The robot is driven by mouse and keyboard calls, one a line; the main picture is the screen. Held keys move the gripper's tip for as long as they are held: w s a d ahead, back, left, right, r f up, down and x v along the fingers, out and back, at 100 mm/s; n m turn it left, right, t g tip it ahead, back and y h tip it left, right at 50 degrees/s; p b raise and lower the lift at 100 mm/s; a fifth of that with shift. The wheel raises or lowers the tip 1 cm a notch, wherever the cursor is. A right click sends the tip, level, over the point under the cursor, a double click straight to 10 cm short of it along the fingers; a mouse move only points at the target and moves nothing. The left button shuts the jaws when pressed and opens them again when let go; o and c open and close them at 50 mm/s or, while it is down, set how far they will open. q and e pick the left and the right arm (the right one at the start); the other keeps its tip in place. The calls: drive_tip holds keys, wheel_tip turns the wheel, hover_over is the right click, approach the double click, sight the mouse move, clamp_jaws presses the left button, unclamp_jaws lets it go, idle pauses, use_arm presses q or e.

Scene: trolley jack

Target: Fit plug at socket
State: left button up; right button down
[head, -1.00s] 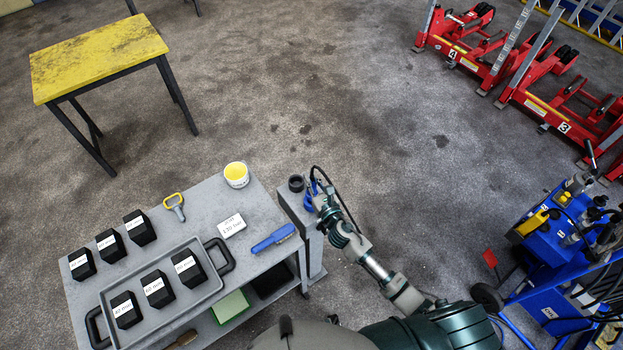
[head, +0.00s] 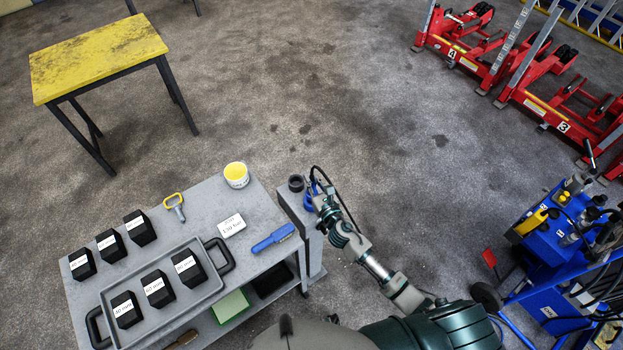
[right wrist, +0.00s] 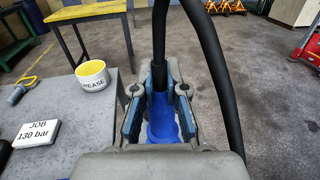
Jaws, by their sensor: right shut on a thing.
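My right gripper (head: 314,203) is shut on a blue plug (head: 308,204) with a black cable, over the top of a grey stand (head: 292,208) beside the trolley. In the right wrist view, the fingers (right wrist: 159,112) flank the blue plug (right wrist: 162,128), and a black cable (right wrist: 160,45) rises from it. A black, round, hollow part (head: 296,183), perhaps the socket, stands on the stand just behind and left of the plug. I cannot tell whether plug and stand touch; the plug's lower end is hidden. My left gripper is not in view.
The grey trolley (head: 200,222) carries a grease tub (head: 236,175), a job card (head: 231,226), a blue-handled tool (head: 272,238), a yellow-handled tool (head: 174,204) and a tray of black blocks. A blue machine (head: 545,245) stands right.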

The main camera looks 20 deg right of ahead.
drive_tip(key=shift+f+b, duration=1.75)
drive_tip(key=shift+f, duration=0.35)
drive_tip(key=c, duration=1.1)
unclamp_jaws()
drive_tip(key=shift+r, duration=0.1)
drive_tip(key=shift+c, duration=0.2)
drive_tip(key=s+d, duration=0.2)
drive_tip(key=s, duration=1)
drive_tip(key=shift+w, duration=0.1)
